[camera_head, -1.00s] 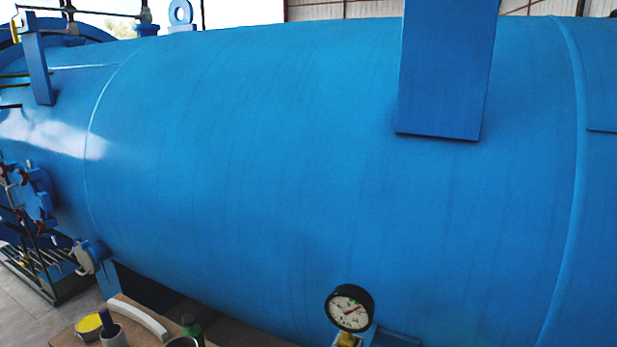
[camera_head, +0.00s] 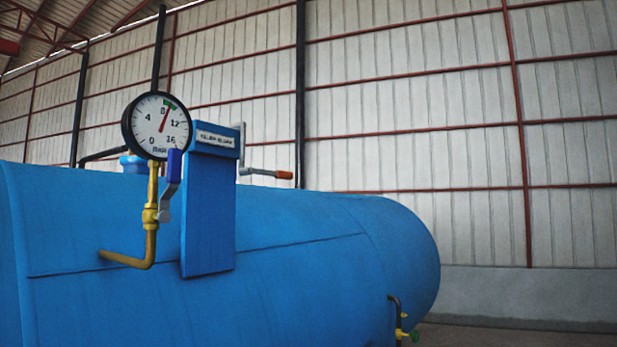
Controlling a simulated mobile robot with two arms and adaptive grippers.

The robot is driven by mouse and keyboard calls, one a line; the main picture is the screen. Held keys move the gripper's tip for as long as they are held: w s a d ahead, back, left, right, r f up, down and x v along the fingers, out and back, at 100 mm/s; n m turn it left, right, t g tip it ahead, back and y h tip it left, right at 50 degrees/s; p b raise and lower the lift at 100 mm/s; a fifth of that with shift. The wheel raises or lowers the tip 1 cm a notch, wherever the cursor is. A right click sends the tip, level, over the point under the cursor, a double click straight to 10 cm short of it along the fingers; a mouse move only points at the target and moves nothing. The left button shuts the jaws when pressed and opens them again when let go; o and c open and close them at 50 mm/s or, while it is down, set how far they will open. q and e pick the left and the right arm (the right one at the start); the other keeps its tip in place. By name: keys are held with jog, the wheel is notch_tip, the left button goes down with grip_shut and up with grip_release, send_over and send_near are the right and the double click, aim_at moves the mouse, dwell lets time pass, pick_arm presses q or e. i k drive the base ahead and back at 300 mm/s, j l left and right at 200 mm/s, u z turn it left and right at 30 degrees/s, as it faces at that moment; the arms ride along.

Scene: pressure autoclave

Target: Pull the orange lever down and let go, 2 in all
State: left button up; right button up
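The lever (camera_head: 265,173) with an orange grip sticks out to the right from behind the top of a blue upright plate (camera_head: 208,205). Its grey arm is about level, with the orange end at the right. Nothing touches it. A round gauge (camera_head: 160,126) stands left of the plate on a yellow pipe. Its red needle points up and slightly right, near a green mark past the 8. A blue-handled valve lever (camera_head: 173,166) hangs beside the gauge. Neither of my grippers is in view.
The large blue autoclave tank (camera_head: 300,265) fills the lower left and middle, with a rounded end at the right. A small pipe with a green-handled valve (camera_head: 408,335) is low on that end. The space right of the orange grip is clear.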

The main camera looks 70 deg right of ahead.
aim_at(276, 175)
jog(key=k+l+z, duration=0.1)
jog(key=z, duration=1.95)
jog(key=i+l+u, duration=0.2)
jog(key=l, duration=0.15)
jog(key=i+l+u, duration=0.45)
jog(key=l, duration=0.3)
jog(key=l+u, duration=0.25)
jog(key=l, duration=0.15)
jog(key=i+l+u, duration=0.2)
jog(key=l, duration=0.3)
jog(key=k+j, duration=0.05)
jog(key=k, duration=0.05)
